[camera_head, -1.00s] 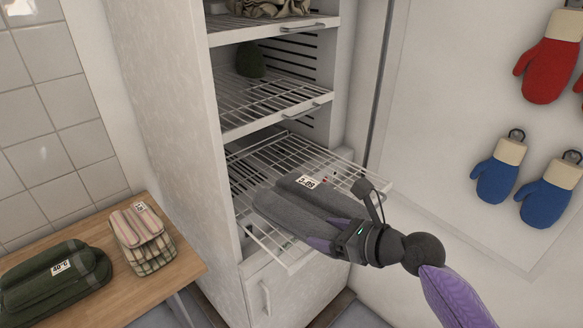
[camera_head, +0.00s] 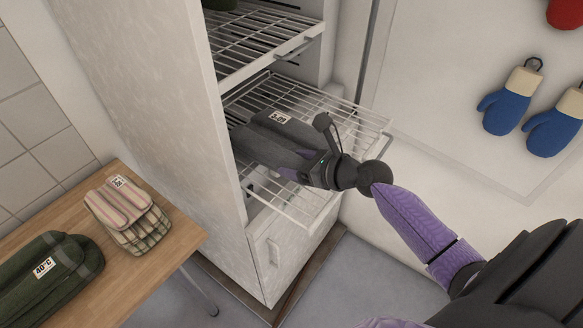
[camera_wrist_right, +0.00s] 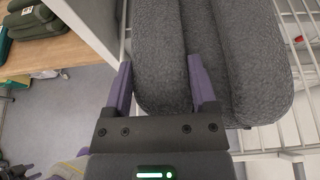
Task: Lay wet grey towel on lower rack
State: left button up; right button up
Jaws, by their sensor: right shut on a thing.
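The grey towel (camera_head: 262,143) is folded into thick rolls with a white tag on top. It lies along the pulled-out lower rack (camera_head: 350,112), its far end inside the cabinet. I cannot tell whether it touches the wires. My right gripper (camera_head: 297,165) is shut on the near end of the towel. In the right wrist view, its two purple fingers (camera_wrist_right: 161,82) straddle one roll of the towel (camera_wrist_right: 258,60), and rack wires show beside and below. My left gripper is not in view.
The white cabinet (camera_head: 165,95) has another wire rack (camera_head: 262,45) above. A wooden table (camera_head: 165,250) at left carries a striped folded cloth (camera_head: 125,205) and a dark green one (camera_head: 45,280). Blue mittens (camera_head: 510,105) hang on the right wall. Bare rack shows right of the towel.

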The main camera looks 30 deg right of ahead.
notch_tip(320, 180, down, 4)
jog(key=shift+w+f+b, duration=0.1)
jog(key=shift+b, duration=1)
jog(key=shift+r, duration=0.25)
jog(key=shift+f, duration=0.15)
jog(key=o, duration=1.3)
jog(key=shift+o, duration=0.2)
jog(key=shift+r, duration=0.2)
jog(key=p+v, duration=0.3)
jog(key=v, duration=0.9)
jog(key=s+d+f+n+g+h, duration=0.1)
jog(key=s+f+n+g+h, duration=0.2)
jog(key=f, duration=0.6)
jog(key=s+d+f+n+g+h, duration=0.1)
jog(key=s+f+n, duration=0.25)
jog(key=f, duration=0.55)
jog(key=s+a+f+n+g, duration=0.2)
jog(key=s+a+f+n, duration=0.2)
jog(key=s+n, duration=0.3)
jog(key=s+a+f+n+g, duration=0.3)
jog(key=s+f+n, duration=0.4)
jog(key=n, duration=0.4)
jog(key=s+a+f+n+g+h, duration=0.1)
jog(key=s+a+f+n+g, duration=0.2)
jog(key=s+a+f+n, duration=0.3)
jog(key=s+n, duration=0.1)
jog(key=n, duration=0.3)
